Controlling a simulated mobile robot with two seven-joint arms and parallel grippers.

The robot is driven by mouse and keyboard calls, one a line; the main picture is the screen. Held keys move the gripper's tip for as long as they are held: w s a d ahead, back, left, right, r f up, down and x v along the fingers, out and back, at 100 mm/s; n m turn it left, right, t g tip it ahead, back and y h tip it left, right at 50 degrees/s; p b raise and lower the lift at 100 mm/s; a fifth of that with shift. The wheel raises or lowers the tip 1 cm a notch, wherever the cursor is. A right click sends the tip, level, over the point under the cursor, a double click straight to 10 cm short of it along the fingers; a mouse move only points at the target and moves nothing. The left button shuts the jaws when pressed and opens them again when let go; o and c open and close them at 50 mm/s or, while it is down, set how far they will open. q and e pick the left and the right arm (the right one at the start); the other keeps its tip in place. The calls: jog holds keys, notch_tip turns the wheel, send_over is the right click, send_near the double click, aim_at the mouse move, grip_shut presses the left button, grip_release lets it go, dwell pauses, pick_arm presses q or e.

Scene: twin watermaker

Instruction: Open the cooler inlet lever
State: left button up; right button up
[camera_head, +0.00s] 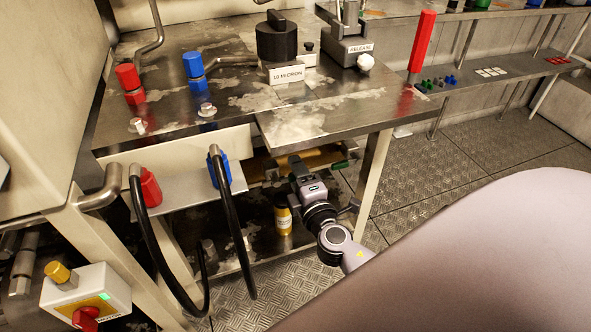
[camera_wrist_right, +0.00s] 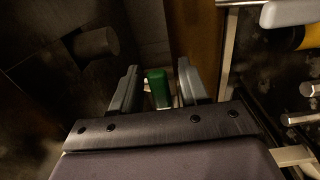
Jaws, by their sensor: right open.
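A green lever handle (camera_wrist_right: 157,88) shows in the right wrist view, between the two fingers of my right gripper (camera_wrist_right: 158,66). The fingers are open, with a gap on each side of the green piece. In the head view my right gripper (camera_head: 298,162) reaches under the metal table's front edge, beside a brownish-yellow part (camera_head: 318,157). A green piece (camera_head: 342,164) shows just right of the gripper there; I cannot tell whether it is the same handle. No lever label is readable. My left gripper is not in view.
The metal tabletop (camera_head: 290,122) overhangs the gripper, and a table leg (camera_head: 373,175) stands to its right. A yellow bottle (camera_head: 283,219) stands on the lower shelf, left of my wrist. Black hoses (camera_head: 150,235) hang at the left. Floor at the right is clear.

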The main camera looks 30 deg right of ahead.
jog(key=shift+w+d, duration=0.1)
jog(key=shift+w, duration=0.35)
grip_shut()
